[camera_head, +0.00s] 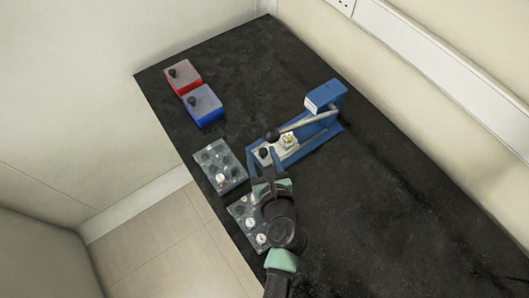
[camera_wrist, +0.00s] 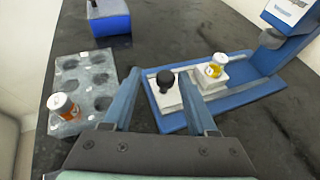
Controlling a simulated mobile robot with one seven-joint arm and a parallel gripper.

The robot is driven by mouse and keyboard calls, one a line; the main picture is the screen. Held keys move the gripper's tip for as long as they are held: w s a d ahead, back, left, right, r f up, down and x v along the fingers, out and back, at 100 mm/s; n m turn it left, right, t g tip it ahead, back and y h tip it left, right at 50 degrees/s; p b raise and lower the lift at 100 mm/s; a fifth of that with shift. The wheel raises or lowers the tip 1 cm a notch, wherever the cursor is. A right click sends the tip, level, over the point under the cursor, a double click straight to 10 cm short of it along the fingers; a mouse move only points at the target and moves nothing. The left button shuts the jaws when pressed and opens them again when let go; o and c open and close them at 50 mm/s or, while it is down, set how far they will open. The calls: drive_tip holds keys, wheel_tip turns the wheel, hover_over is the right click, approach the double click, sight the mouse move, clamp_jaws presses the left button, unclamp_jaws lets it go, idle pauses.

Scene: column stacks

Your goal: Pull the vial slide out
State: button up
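The blue press device (camera_head: 325,99) stands on the black table, with a long lever ending in a black ball. At its base is a pale slide (camera_wrist: 171,93) with a black knob (camera_wrist: 165,79); the slide also shows in the head view (camera_head: 265,155). A vial with a yellow-orange label (camera_wrist: 215,66) stands on the white block of the slide, in the blue channel. My gripper (camera_wrist: 165,105) is open, its two blue-grey fingers spread on either side of the knob end of the slide. Nothing is between the fingers in contact that I can see.
A grey tray (camera_wrist: 84,92) with several round wells stands left of the gripper and holds an orange vial (camera_wrist: 63,107). Another tray (camera_head: 240,211) with white-capped vials lies beside my arm. A red box (camera_head: 185,79) and a blue box (camera_head: 204,105) stand at the far left. The table's right side is clear.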

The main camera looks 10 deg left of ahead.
drive_tip(key=shift+w+d, duration=0.1)
drive_tip(key=shift+s+d+r, duration=0.2)
drive_tip(key=shift+s+d, duration=0.05)
drive_tip(key=shift+s, duration=0.2)
drive_tip(key=v, duration=1.2)
drive_tip(key=shift+a, duration=0.1)
